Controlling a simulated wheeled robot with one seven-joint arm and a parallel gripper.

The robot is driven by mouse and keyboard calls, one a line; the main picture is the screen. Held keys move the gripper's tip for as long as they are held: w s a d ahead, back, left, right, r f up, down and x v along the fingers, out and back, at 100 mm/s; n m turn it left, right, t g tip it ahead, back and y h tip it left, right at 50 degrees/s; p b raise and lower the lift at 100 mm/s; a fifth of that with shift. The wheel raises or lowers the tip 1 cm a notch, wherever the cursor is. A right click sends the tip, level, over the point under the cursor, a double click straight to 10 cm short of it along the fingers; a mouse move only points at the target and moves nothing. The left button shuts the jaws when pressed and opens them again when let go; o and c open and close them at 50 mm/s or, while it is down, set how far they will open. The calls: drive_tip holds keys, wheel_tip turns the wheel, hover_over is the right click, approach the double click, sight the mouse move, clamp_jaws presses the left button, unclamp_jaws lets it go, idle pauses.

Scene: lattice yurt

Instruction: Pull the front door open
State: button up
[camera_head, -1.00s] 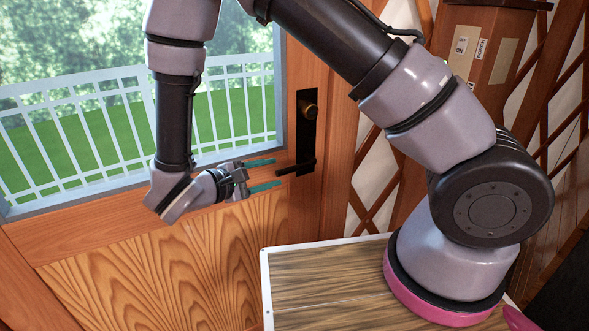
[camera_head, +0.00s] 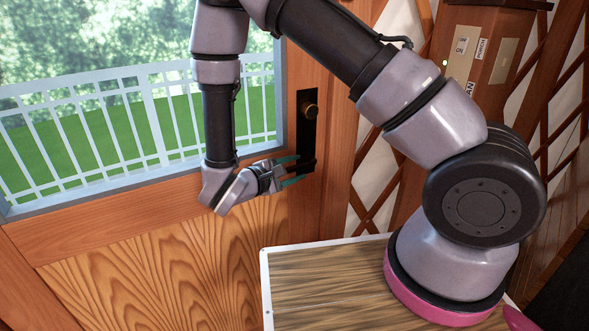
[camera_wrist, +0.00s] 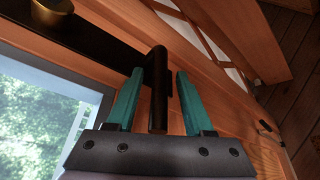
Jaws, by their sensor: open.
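The front door (camera_head: 130,265) is wooden with a large window, and it looks shut. A black handle plate (camera_head: 304,130) with a round brass knob (camera_head: 311,111) is on its right side. The lever handle is mostly hidden behind my gripper in the head view. In the wrist view the dark lever handle (camera_wrist: 158,90) lies between the two teal fingers, with a gap on each side. My gripper (camera_head: 293,171) is open around the lever and not closed on it. It also shows in the wrist view (camera_wrist: 155,95). The brass knob shows at the top left there (camera_wrist: 52,12).
A wood-topped surface with a white edge (camera_head: 330,285) is in front of the door, under my arm's base. A brown box with labels (camera_head: 485,55) is on the lattice wall at the right. Through the window a white railing (camera_head: 90,130) and grass show.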

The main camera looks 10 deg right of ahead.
clamp_jaws()
idle(1.4)
